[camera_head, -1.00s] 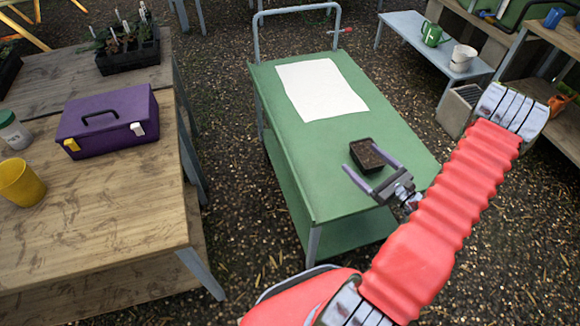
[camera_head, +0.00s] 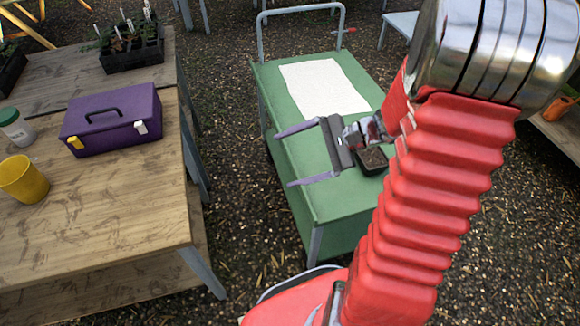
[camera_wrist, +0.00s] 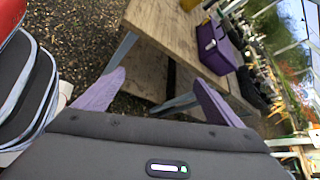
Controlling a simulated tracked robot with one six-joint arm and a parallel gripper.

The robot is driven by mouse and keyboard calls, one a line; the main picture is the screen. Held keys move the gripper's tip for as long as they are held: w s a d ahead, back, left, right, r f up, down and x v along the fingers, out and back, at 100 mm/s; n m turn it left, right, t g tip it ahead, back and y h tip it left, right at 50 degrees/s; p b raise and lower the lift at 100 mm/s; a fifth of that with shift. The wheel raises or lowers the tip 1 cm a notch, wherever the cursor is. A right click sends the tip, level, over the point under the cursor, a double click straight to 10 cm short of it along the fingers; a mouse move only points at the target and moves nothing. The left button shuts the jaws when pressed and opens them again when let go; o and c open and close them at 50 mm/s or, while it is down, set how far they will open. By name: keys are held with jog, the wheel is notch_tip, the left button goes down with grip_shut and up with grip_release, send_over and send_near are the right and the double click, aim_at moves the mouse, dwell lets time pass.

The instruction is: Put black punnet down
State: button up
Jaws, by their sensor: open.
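The black punnet (camera_head: 374,160), filled with dark soil, sits upright on the green top of the cart (camera_head: 330,205), toward its right edge. It is partly hidden behind my arm and wrist in the head view. My gripper (camera_head: 283,159) is open and empty, above the cart's left side and apart from the punnet, with its fingers pointing left. In the wrist view my open fingers (camera_wrist: 150,92) point toward the wooden table, with nothing between them. The punnet is not seen in the wrist view.
A white sheet (camera_head: 322,86) lies on the cart. The wooden table (camera_head: 100,220) at left holds a purple toolbox (camera_head: 112,120), a yellow cup (camera_head: 22,180), a lidded jar (camera_head: 14,127) and a plant tray (camera_head: 130,52). A gravel gap separates table and cart.

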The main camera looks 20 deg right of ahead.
jog(key=s+a+r+n+g+h, duration=0.4)
jog(key=s+a+r+n+h, duration=0.25)
jog(key=s+n, duration=0.25)
jog(key=s+r+n+t+h, duration=0.3)
jog(key=r+n+t+h, duration=0.1)
jog(key=r+n, duration=0.2)
jog(key=shift+s+r+n+h, duration=0.3)
jog(key=shift+r+n+h, duration=0.1)
jog(key=shift+r, duration=0.1)
jog(key=shift+d, duration=0.1)
